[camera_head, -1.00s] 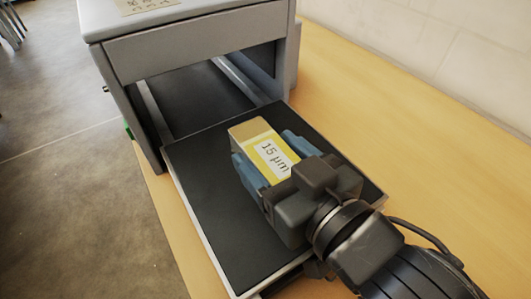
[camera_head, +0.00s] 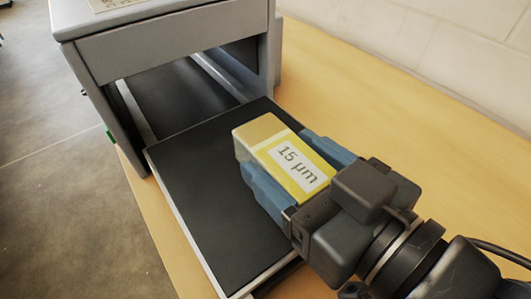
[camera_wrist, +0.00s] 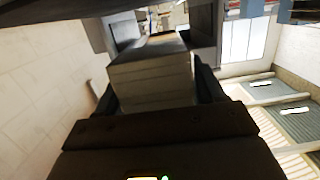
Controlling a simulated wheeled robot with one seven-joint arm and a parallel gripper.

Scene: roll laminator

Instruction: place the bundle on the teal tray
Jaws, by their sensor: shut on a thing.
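The bundle (camera_head: 282,155) is a tan block with a yellow and white band that reads "15 µm". My gripper (camera_head: 298,166) is shut on it, with one blue finger along each long side. The bundle is over the black feed bed of the laminator, and it looks raised above it. In the wrist view the bundle (camera_wrist: 150,78) shows as a pale stack between the dark fingers. I cannot make out a teal tray in the head view. Grey-teal surfaces (camera_wrist: 280,112) show at the right of the wrist view, but I cannot tell whether one is the tray.
The grey laminator (camera_head: 185,45) stands at the upper left with its opening facing the black bed (camera_head: 195,190). The wooden table (camera_head: 400,120) is bare to the right, up to a white brick wall (camera_head: 440,40). Concrete floor lies left.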

